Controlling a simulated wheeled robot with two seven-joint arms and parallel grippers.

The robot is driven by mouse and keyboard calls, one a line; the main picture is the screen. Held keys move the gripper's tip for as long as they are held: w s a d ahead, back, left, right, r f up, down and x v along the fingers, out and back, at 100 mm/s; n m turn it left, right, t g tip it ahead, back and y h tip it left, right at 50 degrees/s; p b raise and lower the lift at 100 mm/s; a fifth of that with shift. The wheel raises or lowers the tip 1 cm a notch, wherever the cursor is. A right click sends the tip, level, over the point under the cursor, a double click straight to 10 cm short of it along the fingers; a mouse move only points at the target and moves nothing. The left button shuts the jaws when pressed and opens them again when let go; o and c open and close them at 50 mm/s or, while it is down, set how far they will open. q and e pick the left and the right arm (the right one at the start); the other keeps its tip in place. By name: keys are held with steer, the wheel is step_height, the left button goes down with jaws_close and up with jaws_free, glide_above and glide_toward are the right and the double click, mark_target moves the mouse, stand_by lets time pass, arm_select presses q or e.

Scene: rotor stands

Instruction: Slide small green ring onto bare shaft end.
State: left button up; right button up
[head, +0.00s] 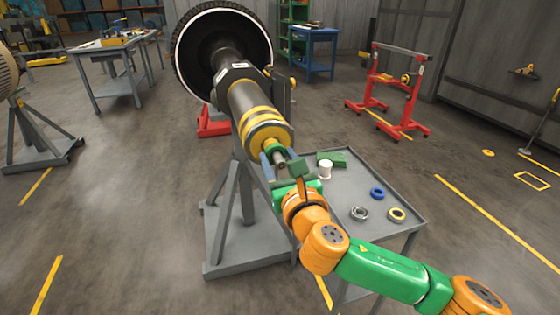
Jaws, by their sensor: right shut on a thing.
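The rotor's dark shaft (238,98) points toward me on a grey stand, with yellow bands near its close end. Its bare shaft end (278,158) is a thin grey stub below the yellow collar. My right gripper (278,160) is at this stub, its fingers on either side of it. It is shut on the small green ring (273,147), which shows only as a green sliver close to the collar. The fingers partly hide the ring. I cannot tell for sure whether it is around the stub or just in front of it. My left gripper is not in view.
A grey cart (372,180) beside the stand carries a blue ring (377,193), a metal ring (359,213), a yellow ring (397,214), a white cylinder (325,170) and a green block (338,158). A red stand (392,92) is farther back.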

steer(key=shift+w, duration=0.1)
stand_by(0.3)
steer(key=o, duration=1.3)
steer(key=shift+o, duration=0.4)
steer(key=shift+o, duration=0.5)
steer(key=shift+s+d+p, duration=0.15)
steer(key=shift+s+p, duration=0.25)
steer(key=shift+s, duration=0.3)
steer(key=shift+p+v, duration=0.6)
steer(key=shift+v, duration=0.8)
steer(key=shift+p+v, duration=0.8)
steer(key=shift+v, duration=1.65)
